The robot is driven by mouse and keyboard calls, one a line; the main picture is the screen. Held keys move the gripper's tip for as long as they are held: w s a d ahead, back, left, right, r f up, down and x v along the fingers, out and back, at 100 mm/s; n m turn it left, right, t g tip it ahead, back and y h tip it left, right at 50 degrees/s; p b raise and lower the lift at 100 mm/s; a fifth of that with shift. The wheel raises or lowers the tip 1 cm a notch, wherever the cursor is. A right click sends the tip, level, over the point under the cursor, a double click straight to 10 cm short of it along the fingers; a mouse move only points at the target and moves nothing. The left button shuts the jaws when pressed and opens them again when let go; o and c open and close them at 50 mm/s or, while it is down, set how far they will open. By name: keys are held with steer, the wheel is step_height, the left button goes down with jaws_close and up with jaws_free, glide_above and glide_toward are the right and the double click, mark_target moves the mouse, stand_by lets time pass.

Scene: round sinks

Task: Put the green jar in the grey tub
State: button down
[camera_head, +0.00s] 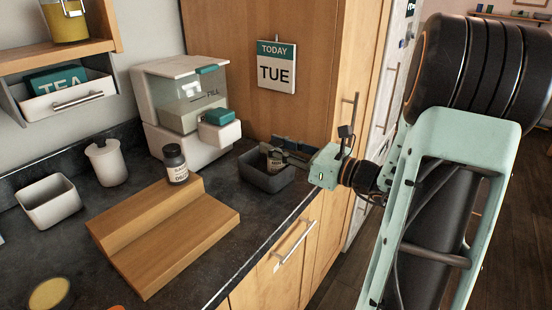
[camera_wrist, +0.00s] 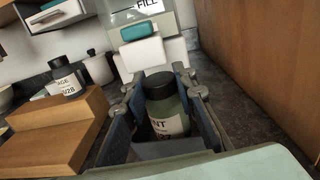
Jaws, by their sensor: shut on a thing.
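The green jar (camera_wrist: 162,103) has a black lid and a pale label. In the wrist view it sits between the two blue-padded fingers of my gripper (camera_wrist: 160,92), which is shut on it. In the head view my gripper (camera_head: 283,154) reaches in from the right, and part of the jar's label (camera_head: 274,156) shows by the fingers. The dark grey tub (camera_head: 263,179) stands on the counter directly below. The jar is at or over the tub's opening; its base is hidden, so I cannot tell whether it touches the tub floor.
A dark jar with a white label (camera_head: 175,163) stands on a stepped wooden block (camera_head: 185,230) to the left. A white dispenser machine (camera_head: 188,110) stands behind. A white canister (camera_head: 106,162) and white bin (camera_head: 49,202) are farther left. A wooden cabinet side (camera_head: 325,100) rises behind the tub.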

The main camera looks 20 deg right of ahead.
steer(key=shift+f, duration=1.4)
steer(key=shift+f+b, duration=0.1)
steer(key=shift+b, duration=0.2)
steer(key=c, duration=1.6)
jaws_free()
steer(key=shift+s+d, duration=0.1)
steer(key=shift+d, duration=0.05)
steer(key=p+v, duration=0.1)
steer(key=v, duration=1)
steer(key=shift+s+d, duration=0.2)
steer(key=shift+s, duration=0.1)
